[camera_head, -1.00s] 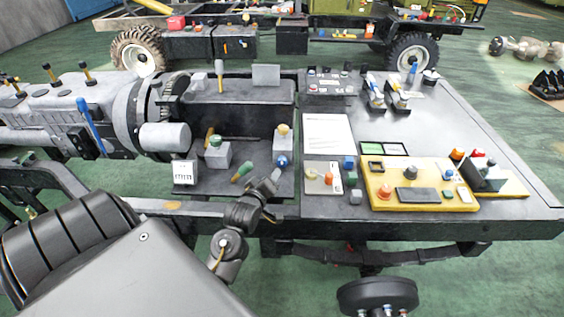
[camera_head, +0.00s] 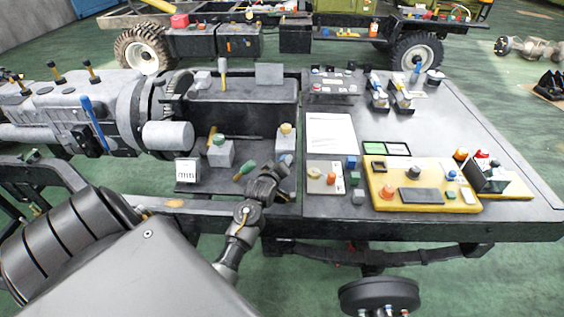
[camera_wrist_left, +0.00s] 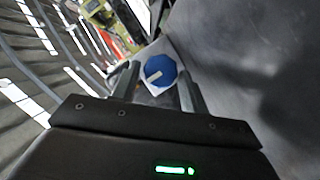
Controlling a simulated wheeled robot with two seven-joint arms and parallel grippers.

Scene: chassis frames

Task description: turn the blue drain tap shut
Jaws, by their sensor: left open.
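The blue drain tap (camera_wrist_left: 161,70) is a round blue knob with a pale bar across its face. It shows in the left wrist view on a light block. My left gripper (camera_wrist_left: 158,76) is open, with one finger on each side of the knob's near part. I cannot tell whether either finger touches it. My right gripper is in neither view.
A green-handled tool (camera_head: 245,171) lies just left of the gripper. A green-knobbed block (camera_head: 220,154) and a yellow-knobbed block (camera_head: 286,140) stand close by. A white labelled box (camera_head: 187,171) is at the bay's left. A yellow panel (camera_head: 380,195) with buttons lies to the right.

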